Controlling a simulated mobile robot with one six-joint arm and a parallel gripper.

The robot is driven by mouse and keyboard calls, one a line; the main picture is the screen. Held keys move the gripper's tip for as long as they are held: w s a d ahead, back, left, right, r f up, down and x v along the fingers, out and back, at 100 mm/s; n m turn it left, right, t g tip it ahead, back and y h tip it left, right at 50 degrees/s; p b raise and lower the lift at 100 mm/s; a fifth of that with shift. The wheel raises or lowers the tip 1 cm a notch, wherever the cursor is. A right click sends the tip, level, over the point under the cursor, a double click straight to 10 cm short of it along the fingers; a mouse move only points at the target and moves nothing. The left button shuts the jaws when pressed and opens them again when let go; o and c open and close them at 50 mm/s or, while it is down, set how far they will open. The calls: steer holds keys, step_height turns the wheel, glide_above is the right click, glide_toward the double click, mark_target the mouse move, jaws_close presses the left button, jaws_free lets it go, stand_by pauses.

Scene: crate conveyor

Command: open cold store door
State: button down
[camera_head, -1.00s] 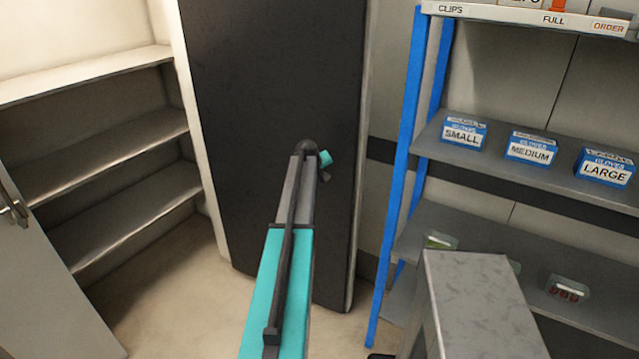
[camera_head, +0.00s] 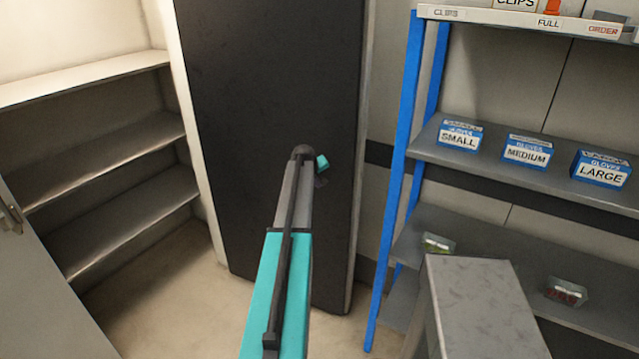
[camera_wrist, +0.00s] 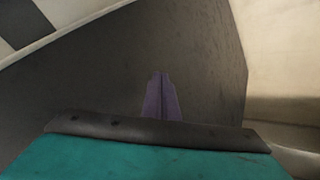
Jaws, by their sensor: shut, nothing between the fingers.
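A tall dark panel (camera_head: 255,100), which looks like a door, stands in the middle of the head view with pale edges on both sides. I cannot tell for certain that it is the cold store door, and I see no handle on it. My arm reaches toward its right half and hides part of it. In the wrist view my gripper (camera_wrist: 161,95) has its two purple fingers shut together and empty, in front of a dark surface (camera_wrist: 110,75). I cannot tell whether the tips touch it. The fingers are hidden in the head view.
At left, pale shelves (camera_head: 100,155) are empty, and a grey door (camera_head: 40,285) with a metal handle (camera_head: 10,212) stands beside them. At right, a blue-framed rack (camera_head: 395,180) holds glove boxes (camera_head: 525,152). A grey block (camera_head: 480,300) is at front right. Floor (camera_head: 180,295) is clear at left.

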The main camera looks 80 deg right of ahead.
steer(key=s+a+r+b, duration=0.2)
steer(key=a+r+b, duration=0.1)
steer(key=a+r, duration=0.5)
steer(key=shift+a, duration=0.15)
stand_by(0.4)
steer(key=shift+w, duration=0.1)
